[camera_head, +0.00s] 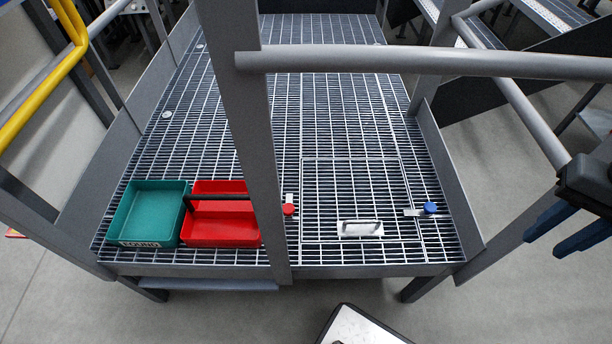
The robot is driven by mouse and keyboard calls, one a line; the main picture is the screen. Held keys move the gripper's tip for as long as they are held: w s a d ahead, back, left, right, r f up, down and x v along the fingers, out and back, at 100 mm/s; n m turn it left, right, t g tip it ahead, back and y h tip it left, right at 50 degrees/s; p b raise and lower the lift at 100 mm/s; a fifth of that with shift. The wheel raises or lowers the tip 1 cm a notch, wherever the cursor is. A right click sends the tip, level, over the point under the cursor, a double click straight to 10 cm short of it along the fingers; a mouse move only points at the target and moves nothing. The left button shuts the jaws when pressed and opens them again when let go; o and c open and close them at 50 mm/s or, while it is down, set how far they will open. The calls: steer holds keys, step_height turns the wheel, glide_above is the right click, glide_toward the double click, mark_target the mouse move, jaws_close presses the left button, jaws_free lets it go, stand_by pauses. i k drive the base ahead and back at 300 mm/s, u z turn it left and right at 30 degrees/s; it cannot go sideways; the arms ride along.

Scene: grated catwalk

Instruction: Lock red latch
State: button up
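The red latch (289,210) is a small round red knob on the grating, at the left edge of a square hatch panel (350,160). A grey post stands just left of the knob and may hide part of the latch. The blue latch (430,207) is at the hatch's right edge, its metal bar pointing left towards the panel. My gripper (541,246) is at the far right, its blue fingers apart and empty, well away from both latches.
A teal bin (125,217) and a red bin (222,241) stand on the grating at the left. A metal handle (361,229) sits on the hatch. A grey post (245,130) and a horizontal rail (420,61) cross in front of the catwalk. A yellow rail (78,40) is at upper left.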

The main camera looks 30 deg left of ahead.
mark_target(289, 209)
steer(key=z, duration=0.5)
steer(key=k, duration=1.05)
steer(key=u, duration=1.55)
steer(key=k, duration=0.5)
steer(key=u, duration=1)
steer(key=i, duration=1.3)
steer(key=z, duration=0.95)
